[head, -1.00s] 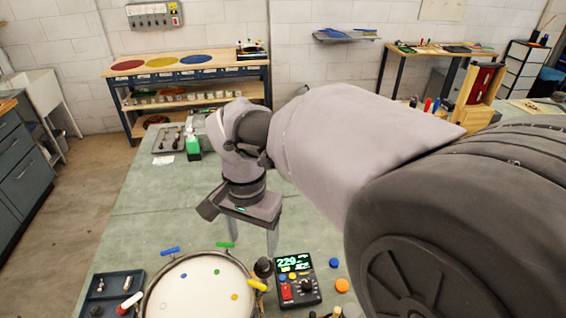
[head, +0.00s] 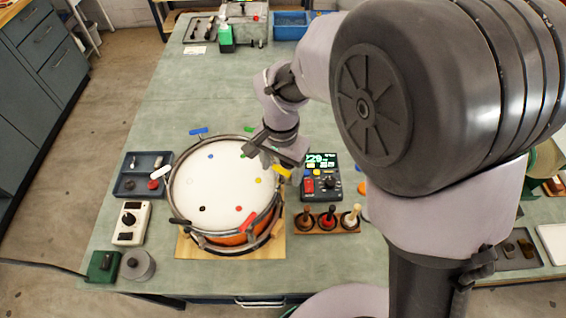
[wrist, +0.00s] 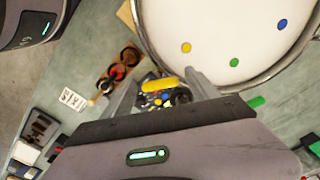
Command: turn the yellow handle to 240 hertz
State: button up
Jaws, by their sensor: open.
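The drum (head: 215,185) with a white head stands on a wooden board, with coloured handles around its rim. The yellow handle (head: 283,171) is at its right side, and it also shows in the wrist view (wrist: 160,85). My gripper (head: 275,160) is above the drum's right edge close to the yellow handle, partly covering this area. In the wrist view my gripper (wrist: 165,92) is open, with the yellow handle between the line of its two fingers; contact cannot be told. The tuner (head: 321,180) right of the drum has a green display that seems to read 229.
A wooden rack (head: 327,220) with several knobbed tools stands in front of the tuner. A dark tray (head: 142,174) and a white box with a dial (head: 132,222) lie left of the drum. The bench behind the drum is largely clear.

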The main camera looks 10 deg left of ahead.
jog(key=shift+f, duration=0.1)
jog(key=c, duration=1.4)
jog(key=shift+o, duration=0.2)
jog(key=n+p, duration=0.1)
jog(key=n, duration=0.2)
jog(key=shift+n, duration=0.3)
jog(key=shift+n+p, duration=0.55)
jog(key=shift+n, duration=0.95)
jog(key=o, duration=1.4)
jog(key=shift+c, duration=0.2)
